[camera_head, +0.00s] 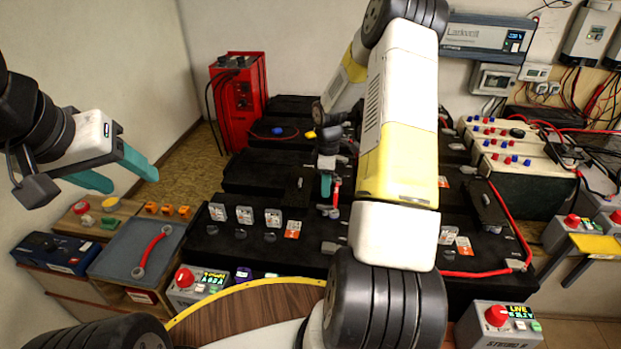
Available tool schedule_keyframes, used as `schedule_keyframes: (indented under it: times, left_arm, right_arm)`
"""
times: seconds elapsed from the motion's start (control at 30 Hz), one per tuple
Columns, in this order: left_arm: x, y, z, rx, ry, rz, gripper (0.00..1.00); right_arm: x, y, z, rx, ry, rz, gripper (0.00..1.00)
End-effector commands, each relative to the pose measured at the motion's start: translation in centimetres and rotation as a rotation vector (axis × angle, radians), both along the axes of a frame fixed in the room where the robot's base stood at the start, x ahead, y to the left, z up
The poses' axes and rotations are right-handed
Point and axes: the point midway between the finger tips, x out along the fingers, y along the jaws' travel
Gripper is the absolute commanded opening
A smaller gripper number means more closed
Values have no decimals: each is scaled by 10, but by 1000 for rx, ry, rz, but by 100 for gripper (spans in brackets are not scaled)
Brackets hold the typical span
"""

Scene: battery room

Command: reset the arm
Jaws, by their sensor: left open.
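My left gripper (133,181) is at the left, in the air above the workbench, with its two teal fingers apart and nothing between them. My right arm (396,130) rises from the bottom centre and crosses the middle of the view, hiding part of the batteries. My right gripper (328,186) points down over the black batteries in the middle. One teal finger shows, close to a short red piece (337,192). I cannot tell whether the jaws hold it.
Black batteries (262,172) fill the centre. A grey tray (120,262) with a red cable (152,252) lies at the lower left. A red charger (238,98) stands behind.

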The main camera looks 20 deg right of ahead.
Motion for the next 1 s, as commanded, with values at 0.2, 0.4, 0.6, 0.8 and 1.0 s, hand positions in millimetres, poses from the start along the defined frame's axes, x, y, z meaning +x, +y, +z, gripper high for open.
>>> schedule_keyframes:
  times: [0.2, 0.4, 0.6, 0.8, 1.0]
  left_arm:
    - [0, 0, 0, 0, 0, 0, 57]
    - [0, 0, 0, 0, 0, 0, 57]
    - [0, 0, 0, 0, 0, 0, 57]
    - [0, 0, 0, 0, 0, 0, 57]
    - [0, 0, 0, 0, 0, 0, 57]
  right_arm:
    - [-1, 0, 4, 1, 2, 0, 33]
    - [0, 0, 4, 0, 1, 0, 33]
    - [-1, 3, 23, -8, -17, -28, 33]
    - [-18, 24, 109, -24, -102, -188, 33]
    - [-61, 54, 196, 9, -206, -406, 33]
